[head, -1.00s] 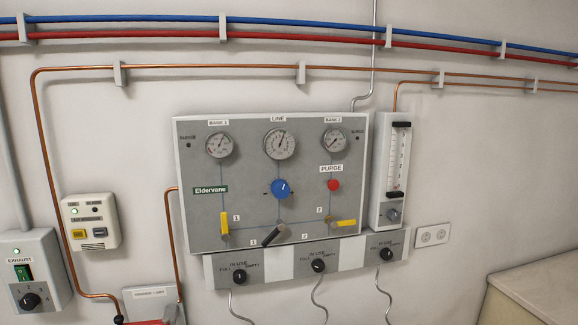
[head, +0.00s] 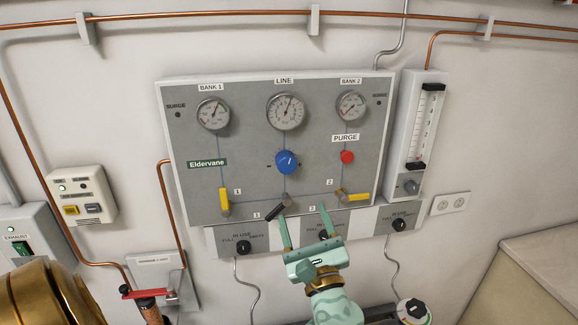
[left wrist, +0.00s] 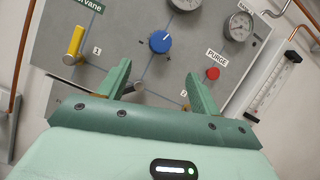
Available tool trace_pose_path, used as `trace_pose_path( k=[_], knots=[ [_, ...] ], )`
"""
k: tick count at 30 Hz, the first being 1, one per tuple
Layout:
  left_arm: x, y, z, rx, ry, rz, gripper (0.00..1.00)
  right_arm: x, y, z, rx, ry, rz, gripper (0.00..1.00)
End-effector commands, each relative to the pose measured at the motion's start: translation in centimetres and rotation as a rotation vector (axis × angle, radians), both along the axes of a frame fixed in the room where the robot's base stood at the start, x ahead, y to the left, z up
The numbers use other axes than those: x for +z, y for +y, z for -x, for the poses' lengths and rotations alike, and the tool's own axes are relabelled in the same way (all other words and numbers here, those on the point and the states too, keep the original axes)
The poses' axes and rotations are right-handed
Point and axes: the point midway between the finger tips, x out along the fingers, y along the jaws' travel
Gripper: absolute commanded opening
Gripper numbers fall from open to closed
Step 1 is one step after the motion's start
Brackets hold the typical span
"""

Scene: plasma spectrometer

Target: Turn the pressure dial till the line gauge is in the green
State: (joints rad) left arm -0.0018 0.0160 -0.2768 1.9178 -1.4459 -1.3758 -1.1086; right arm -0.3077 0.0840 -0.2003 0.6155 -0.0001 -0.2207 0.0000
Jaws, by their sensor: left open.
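The blue pressure dial (head: 286,162) is a round knob in the middle of the grey panel; it also shows in the left wrist view (left wrist: 160,41). Above it is the line gauge (head: 286,111), a round white dial with its needle pointing up and slightly right. I cannot make out a green zone on it. My left gripper (head: 303,213) is open and empty below the blue dial, apart from it. In the left wrist view its two fingers (left wrist: 157,69) are spread, with the dial beyond them. My right gripper is not in view.
A yellow lever (head: 225,202), a black lever (head: 274,209) and another yellow lever (head: 356,196) sit low on the panel. The red purge button (head: 347,157) is right of the dial. A flowmeter (head: 422,125) stands at right. A red-handled valve (head: 140,293) is lower left.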

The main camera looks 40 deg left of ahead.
Motion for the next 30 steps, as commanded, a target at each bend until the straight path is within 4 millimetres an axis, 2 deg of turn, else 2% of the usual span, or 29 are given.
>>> trace_pose_path(
  k=[1, 6, 15, 21, 29, 30],
  knots=[
    [1.0, 0.9, -0.6, 0.0, -0.004, -0.004, 0.64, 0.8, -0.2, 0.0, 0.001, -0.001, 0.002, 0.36],
    [2.7, 4.3, -3.0, 0.0, -0.003, -0.002, 0.64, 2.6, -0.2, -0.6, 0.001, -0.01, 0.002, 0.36],
    [4.8, 9.1, -6.3, -0.003, -0.001, 0.001, 0.64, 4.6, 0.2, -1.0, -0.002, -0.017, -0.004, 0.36],
    [5.1, 10.4, -7.2, -0.004, -0.001, 0.003, 0.64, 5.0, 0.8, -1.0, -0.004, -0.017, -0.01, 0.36],
    [5.1, 10.5, -7.3, -0.005, -0.001, 0.005, 0.64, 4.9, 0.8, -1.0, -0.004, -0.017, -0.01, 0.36],
    [5.1, 10.5, -7.3, -0.004, 0.0, 0.004, 0.59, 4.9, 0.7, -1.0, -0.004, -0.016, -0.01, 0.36]
  ],
)
